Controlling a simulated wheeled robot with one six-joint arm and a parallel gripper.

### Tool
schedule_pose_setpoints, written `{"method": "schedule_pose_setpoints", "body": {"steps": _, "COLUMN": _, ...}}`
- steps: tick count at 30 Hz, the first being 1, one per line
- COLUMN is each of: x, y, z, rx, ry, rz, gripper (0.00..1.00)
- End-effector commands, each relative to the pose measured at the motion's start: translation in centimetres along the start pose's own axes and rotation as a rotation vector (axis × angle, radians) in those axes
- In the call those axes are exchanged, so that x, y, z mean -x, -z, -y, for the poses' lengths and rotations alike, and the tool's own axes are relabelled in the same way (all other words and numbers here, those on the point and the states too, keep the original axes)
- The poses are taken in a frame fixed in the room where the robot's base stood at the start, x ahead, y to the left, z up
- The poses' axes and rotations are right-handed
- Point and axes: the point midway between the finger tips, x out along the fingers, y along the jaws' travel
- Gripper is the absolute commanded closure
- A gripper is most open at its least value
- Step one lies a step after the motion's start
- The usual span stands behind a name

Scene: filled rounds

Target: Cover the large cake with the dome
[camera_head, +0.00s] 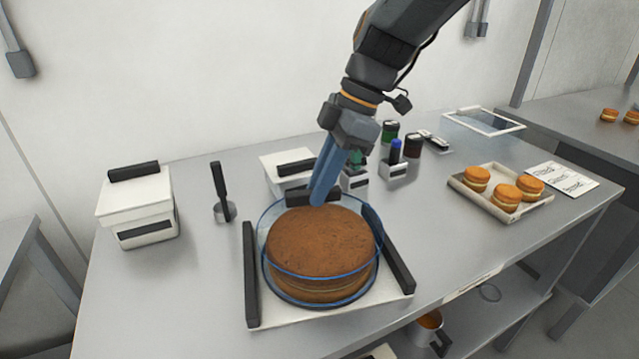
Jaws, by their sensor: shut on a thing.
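A large round brown cake (322,243) sits on a white tray (385,294) with black side bars. A clear dome with a blue rim (321,278) shows around the cake. Its front edge crosses the cake's side above the base. I cannot tell whether the dome touches the cake or tray. My gripper (318,200) comes down from above with its blue fingers shut at the dome's upper part, near the back of the cake.
A white box with a black handle (140,215) and an upright dark-handled tool (222,200) stand left. Behind are another white box (284,165) and several jars (390,131). A tray (535,212) of small cakes (507,197) is at right. The table is clear front left.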

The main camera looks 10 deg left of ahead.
Motion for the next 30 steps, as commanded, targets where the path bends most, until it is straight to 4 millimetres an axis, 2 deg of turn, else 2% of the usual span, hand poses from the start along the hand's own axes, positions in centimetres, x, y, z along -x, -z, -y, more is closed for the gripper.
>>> {"method": "schedule_pose_setpoints", "body": {"steps": 14, "x": -0.43, "y": -0.16, "z": 0.0, "rx": 0.0, "ry": 0.0, "rz": 0.0, "gripper": 1.0}}
{"method": "schedule_pose_setpoints", "body": {"steps": 15, "x": -0.39, "y": -0.15, "z": 0.0, "rx": 0.0, "ry": 0.0, "rz": 0.0, "gripper": 0.78}}
{"method": "schedule_pose_setpoints", "body": {"steps": 18, "x": -0.38, "y": -0.14, "z": 0.01, "rx": 0.0, "ry": 0.0, "rz": 0.0, "gripper": 0.63}}
{"method": "schedule_pose_setpoints", "body": {"steps": 24, "x": -0.38, "y": -0.14, "z": 0.0, "rx": 0.0, "ry": 0.0, "rz": 0.0, "gripper": 0.63}}
{"method": "schedule_pose_setpoints", "body": {"steps": 27, "x": -0.39, "y": -0.15, "z": 0.01, "rx": 0.0, "ry": 0.0, "rz": 0.0, "gripper": 0.46}}
{"method": "schedule_pose_setpoints", "body": {"steps": 30, "x": -0.39, "y": -0.16, "z": 0.01, "rx": 0.0, "ry": 0.0, "rz": 0.0, "gripper": 0.44}}
